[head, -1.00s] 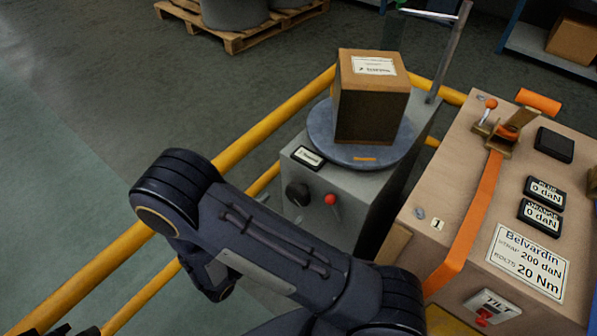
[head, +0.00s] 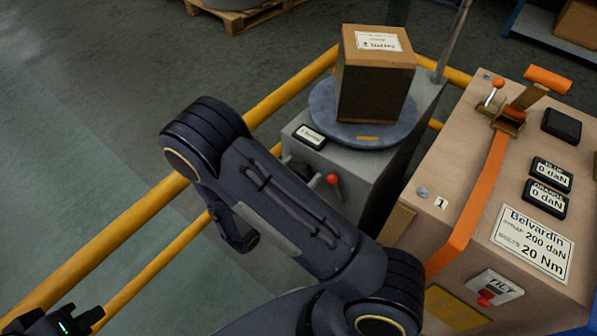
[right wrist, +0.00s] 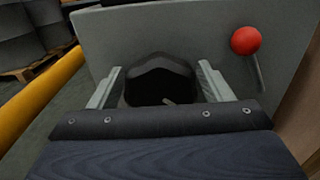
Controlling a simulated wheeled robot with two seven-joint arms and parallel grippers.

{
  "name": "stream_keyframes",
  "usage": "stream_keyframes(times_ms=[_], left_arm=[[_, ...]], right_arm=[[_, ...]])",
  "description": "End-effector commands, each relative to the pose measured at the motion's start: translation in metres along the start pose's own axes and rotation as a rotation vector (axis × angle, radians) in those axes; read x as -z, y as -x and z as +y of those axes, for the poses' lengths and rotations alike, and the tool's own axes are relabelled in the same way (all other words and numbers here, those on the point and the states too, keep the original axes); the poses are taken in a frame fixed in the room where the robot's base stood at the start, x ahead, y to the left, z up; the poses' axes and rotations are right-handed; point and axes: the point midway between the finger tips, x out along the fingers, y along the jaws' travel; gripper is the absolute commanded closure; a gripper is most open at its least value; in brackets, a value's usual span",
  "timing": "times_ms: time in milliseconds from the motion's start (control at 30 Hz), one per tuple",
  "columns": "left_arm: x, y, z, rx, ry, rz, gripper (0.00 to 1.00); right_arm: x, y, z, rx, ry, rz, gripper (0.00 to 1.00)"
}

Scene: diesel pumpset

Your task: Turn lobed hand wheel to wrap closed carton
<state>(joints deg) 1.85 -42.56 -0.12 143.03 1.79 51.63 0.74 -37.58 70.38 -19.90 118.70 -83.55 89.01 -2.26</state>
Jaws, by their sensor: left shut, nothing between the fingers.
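The lobed hand wheel (right wrist: 160,78) is black and sits on the front of the grey turntable cabinet. My right gripper (right wrist: 161,67) is open, with one pale finger on either side of the wheel; small gaps seem to show, and contact cannot be told. In the head view the wheel (head: 299,168) is partly hidden behind my right arm. The brown closed carton (head: 374,80) stands upright on the round grey turntable (head: 325,112); no wrap is visible on it. My left gripper (head: 62,322) is shut and empty at the bottom left corner, away from the cabinet.
A red-knobbed lever (head: 333,180) is just right of the wheel and also shows in the right wrist view (right wrist: 246,41). A yellow rail (head: 150,213) runs beside the cabinet. A beige strapping console (head: 460,180) stands at the right. Open floor lies at the left.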

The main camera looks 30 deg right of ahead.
Motion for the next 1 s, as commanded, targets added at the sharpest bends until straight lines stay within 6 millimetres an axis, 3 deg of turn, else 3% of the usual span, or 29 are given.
stream_keyframes(times_ms=[33,233,567,1000], left_arm=[[0.000,0.000,0.000,0.000,0.000,0.000,1.00],[0.000,0.000,0.000,0.000,0.000,0.000,1.00],[-0.002,-0.003,-0.001,0.000,0.000,0.000,1.00],[-0.010,-0.019,-0.009,0.000,0.000,0.000,1.00]], right_arm=[[0.000,0.000,0.000,0.000,0.000,0.000,0.34],[0.000,0.000,0.000,0.000,0.000,0.000,0.58],[0.001,0.001,0.000,-0.001,-0.056,0.000,0.58],[0.004,0.001,-0.002,-0.001,-0.396,0.002,0.58]])
